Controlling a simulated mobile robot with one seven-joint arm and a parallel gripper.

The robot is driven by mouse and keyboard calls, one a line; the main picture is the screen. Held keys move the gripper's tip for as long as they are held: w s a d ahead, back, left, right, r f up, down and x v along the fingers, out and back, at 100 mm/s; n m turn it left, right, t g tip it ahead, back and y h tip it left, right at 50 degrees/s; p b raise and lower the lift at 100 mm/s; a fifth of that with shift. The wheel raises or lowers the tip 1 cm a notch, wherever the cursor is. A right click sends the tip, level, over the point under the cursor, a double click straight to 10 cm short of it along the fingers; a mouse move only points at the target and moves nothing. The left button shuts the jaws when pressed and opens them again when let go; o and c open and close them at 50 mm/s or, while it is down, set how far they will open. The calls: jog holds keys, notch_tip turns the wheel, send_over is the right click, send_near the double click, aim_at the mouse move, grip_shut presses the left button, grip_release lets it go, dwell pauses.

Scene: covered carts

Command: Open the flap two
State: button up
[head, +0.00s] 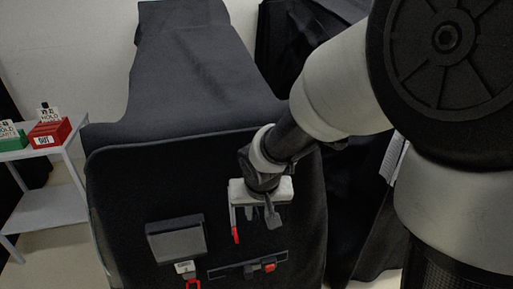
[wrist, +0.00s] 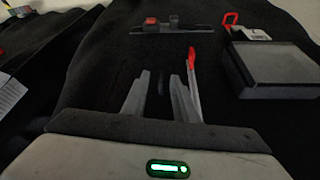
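A dark cloth-covered cart front (head: 130,190) carries the fittings. A grey flap-like box (head: 176,242) is at its lower left, with a white tag (head: 185,268) and red loop (head: 193,284) below it. The box also shows at right in the wrist view (wrist: 275,68). No number is readable, so I cannot tell which flap is two. My gripper (head: 261,217) is to the right of the box and above a dark bar (head: 228,271). Its fingers (wrist: 158,95) are apart with nothing visibly held. A thin red-tipped piece (wrist: 192,62) lies beside one finger; its attachment is hidden.
The bar has a red block (head: 270,267) on it. A grey shelf (head: 45,207) with red (head: 50,133) and green (head: 12,138) boxes stands at left. Another dark-covered cart (head: 350,210) stands behind at right, partly hidden by my arm.

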jog(key=shift+x, duration=1.1)
grip_shut()
dwell(0.7)
